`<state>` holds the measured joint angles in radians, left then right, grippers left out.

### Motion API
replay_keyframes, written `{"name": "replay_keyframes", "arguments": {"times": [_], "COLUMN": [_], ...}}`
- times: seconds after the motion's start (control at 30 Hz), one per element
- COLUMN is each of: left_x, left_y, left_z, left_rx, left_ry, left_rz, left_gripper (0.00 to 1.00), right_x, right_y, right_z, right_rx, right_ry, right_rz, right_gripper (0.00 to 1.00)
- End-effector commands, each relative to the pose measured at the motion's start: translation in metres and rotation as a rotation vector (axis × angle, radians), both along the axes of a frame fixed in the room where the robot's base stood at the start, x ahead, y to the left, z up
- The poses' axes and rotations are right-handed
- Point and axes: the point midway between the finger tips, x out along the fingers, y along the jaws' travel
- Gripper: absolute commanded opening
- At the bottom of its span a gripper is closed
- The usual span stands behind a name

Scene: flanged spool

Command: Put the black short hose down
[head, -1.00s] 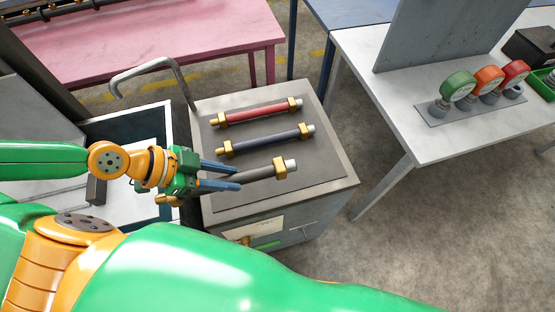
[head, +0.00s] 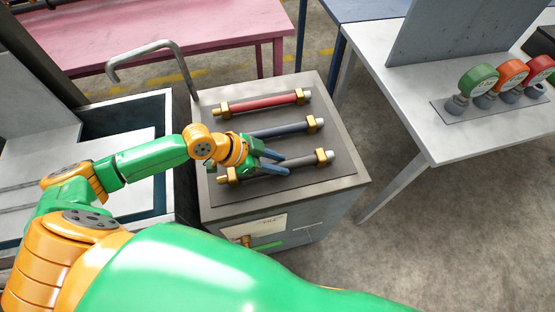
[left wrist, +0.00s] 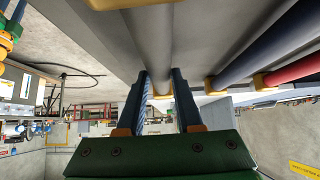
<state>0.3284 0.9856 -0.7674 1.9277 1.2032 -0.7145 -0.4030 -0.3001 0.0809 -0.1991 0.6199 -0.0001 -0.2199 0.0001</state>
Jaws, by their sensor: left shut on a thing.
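The black short hose (head: 300,162) has a brass nut near each end and lies level over the front part of the dark mat (head: 340,140), on top of a grey cabinet. My left gripper (head: 285,163) reaches in from the left and is shut on the hose's middle. In the left wrist view, the hose (left wrist: 151,45) runs between the two fingers (left wrist: 160,85). Whether the hose rests on the mat or is just above it, I cannot tell. My right gripper is out of view.
A blue hose (head: 275,130) and a red hose (head: 265,102) lie parallel behind it on the mat. A bent grey pipe (head: 150,47) stands at the cabinet's back left. A white table (head: 430,135) with gauges (head: 478,80) is at right.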

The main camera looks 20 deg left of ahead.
Motion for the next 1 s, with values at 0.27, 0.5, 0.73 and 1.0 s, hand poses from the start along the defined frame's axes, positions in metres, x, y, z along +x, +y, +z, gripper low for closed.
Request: {"name": "replay_keyframes", "arguments": {"times": [0.27,0.5,0.73,1.0], "left_x": [0.000,0.000,-0.001,-0.024], "left_y": [0.000,0.000,0.002,0.037], "left_z": [-0.003,-0.002,0.003,0.041], "left_rx": [-0.002,-0.001,0.000,0.009], "left_ry": [-0.003,-0.002,-0.002,-0.001], "left_rz": [0.000,-0.001,0.000,-0.001], "left_gripper": [0.00,0.64,0.64,0.64], "right_x": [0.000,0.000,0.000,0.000], "right_y": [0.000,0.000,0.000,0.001], "right_z": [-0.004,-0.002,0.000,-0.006], "right_rx": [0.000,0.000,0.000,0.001], "right_ry": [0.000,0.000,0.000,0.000], "right_rz": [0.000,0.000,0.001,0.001], "right_gripper": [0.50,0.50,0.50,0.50]}}
